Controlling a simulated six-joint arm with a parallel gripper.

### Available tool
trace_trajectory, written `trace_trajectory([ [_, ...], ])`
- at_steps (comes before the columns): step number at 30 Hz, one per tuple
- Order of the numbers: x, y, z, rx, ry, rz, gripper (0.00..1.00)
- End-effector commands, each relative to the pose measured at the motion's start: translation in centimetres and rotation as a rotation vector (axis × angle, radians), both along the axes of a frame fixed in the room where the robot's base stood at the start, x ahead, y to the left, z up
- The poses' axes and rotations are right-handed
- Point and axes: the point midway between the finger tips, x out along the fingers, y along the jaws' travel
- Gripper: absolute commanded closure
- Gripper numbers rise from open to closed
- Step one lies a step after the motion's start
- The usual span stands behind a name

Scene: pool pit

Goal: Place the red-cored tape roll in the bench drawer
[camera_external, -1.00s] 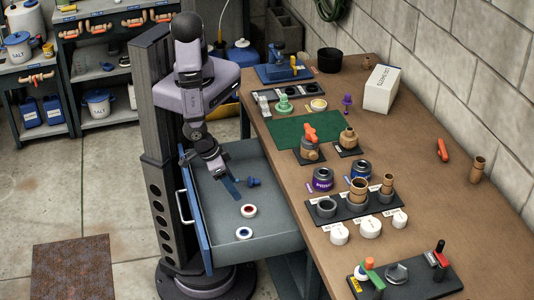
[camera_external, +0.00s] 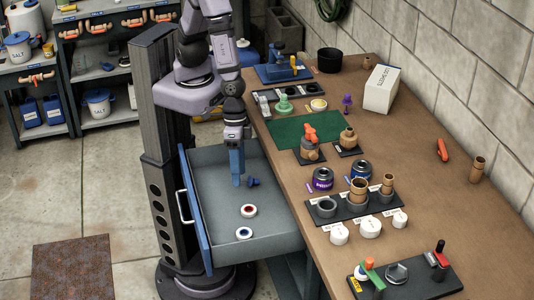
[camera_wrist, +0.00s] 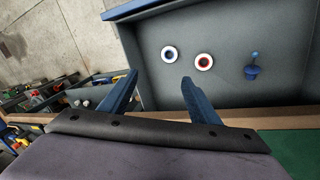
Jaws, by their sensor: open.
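The red-cored tape roll (camera_external: 248,210) is white with a red centre and lies flat on the floor of the open bench drawer (camera_external: 215,180). It also shows in the wrist view (camera_wrist: 203,61), beside a blue-cored roll (camera_wrist: 169,54). My gripper (camera_external: 237,178) points down over the drawer, beyond the roll in the external view. In the wrist view its two blue fingers (camera_wrist: 157,90) are spread apart with nothing between them. The gripper is apart from the red-cored roll.
In the drawer also lie the blue-cored roll (camera_external: 244,233) and a blue fitting (camera_external: 253,182) close to my gripper. The drawer front (camera_external: 193,210) and bench edge (camera_external: 285,195) bound the space. The bench carries several fittings and a white box (camera_external: 382,89).

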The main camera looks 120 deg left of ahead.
Motion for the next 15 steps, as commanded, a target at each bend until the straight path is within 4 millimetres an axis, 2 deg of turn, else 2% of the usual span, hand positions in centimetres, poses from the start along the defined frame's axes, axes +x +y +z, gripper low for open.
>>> trace_trajectory([
  [1,0.4,1.4,1.7,-0.013,-0.005,-0.048,0.44],
  [6,-1.1,7.2,5.4,0.040,0.023,-0.231,0.44],
  [12,-3.7,14.2,7.8,0.167,0.079,-0.347,0.44],
  [15,-4.7,16.4,8.4,0.214,0.104,-0.374,0.44],
])
